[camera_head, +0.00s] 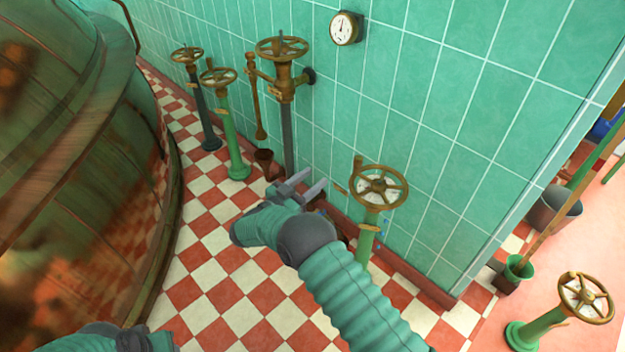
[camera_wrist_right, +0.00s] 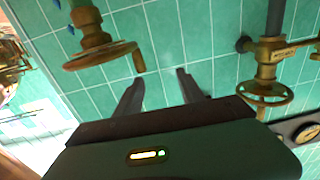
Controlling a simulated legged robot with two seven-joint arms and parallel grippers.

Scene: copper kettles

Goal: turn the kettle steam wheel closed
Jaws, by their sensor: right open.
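Several brass handwheels show in the head view, and I cannot tell by label which is the kettle steam wheel. The nearest wheel (camera_head: 379,187) has a pale face and a knob, on a green post just right of my right gripper (camera_head: 310,183). In the right wrist view, which is upside down, this wheel (camera_wrist_right: 95,55) and its knob are left of the open, empty fingers (camera_wrist_right: 160,80), apart from them. Another wheel (camera_head: 281,47) sits on a wall pipe behind the gripper; it also shows in the wrist view (camera_wrist_right: 264,93). My left gripper's fingers are out of view.
The large copper kettle (camera_head: 80,190) fills the left side. Two wheels on posts (camera_head: 188,54) (camera_head: 218,77) stand at the back. Another wheel (camera_head: 585,297) is at lower right. A gauge (camera_head: 346,28) hangs on the tiled wall. The checkered floor is mostly clear.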

